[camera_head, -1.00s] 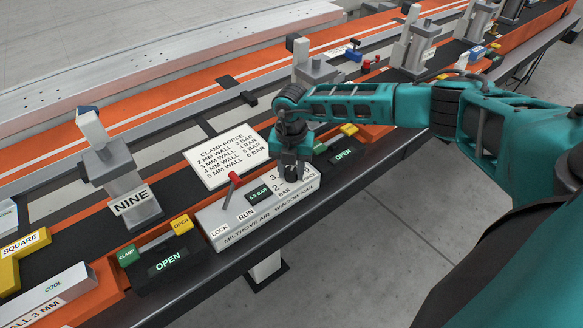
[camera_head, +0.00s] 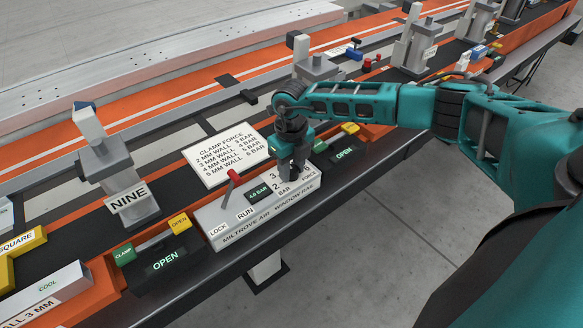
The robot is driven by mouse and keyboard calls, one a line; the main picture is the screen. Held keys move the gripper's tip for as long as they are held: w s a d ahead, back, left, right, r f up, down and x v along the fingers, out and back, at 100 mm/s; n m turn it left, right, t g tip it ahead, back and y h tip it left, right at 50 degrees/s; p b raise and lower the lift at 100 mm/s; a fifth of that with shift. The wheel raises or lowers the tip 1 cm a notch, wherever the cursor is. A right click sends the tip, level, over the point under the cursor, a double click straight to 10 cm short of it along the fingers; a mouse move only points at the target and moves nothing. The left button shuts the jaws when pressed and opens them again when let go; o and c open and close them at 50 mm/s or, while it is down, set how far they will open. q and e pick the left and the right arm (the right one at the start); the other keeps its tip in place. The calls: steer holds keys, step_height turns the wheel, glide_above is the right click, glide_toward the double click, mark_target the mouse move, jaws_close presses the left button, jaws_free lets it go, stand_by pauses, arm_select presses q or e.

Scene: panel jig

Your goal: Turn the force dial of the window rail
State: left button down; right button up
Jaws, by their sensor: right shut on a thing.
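The grey control box lettered for the window rail (camera_head: 258,226) sits on the front edge of the bench. My right gripper (camera_head: 292,172) points down over its right end and is shut on the force dial, which the fingers mostly hide. Scale numbers, "BAR" and "FORCE" show around the fingers. A small dark display (camera_head: 258,193) left of the gripper seems to read 4.0 BAR. A red-tipped lever (camera_head: 232,176) stands near the LOCK and RUN labels, closer to RUN. My left gripper is not in view.
A white clamp force card (camera_head: 226,156) lies behind the box and lists bar values by wall thickness. A grey post marked NINE (camera_head: 128,198) stands to the left. Dark OPEN panels flank the box, one at left (camera_head: 166,260). A sign at lower left reads "ALL 3 MM" (camera_head: 36,312).

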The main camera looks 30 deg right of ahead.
mark_target(291, 169)
steer(key=shift+n, duration=0.5)
steer(key=o, duration=1)
steer(key=shift+o, duration=0.2)
step_height(291, 169, up, 13)
steer(key=shift+a, duration=0.1)
stand_by(0.4)
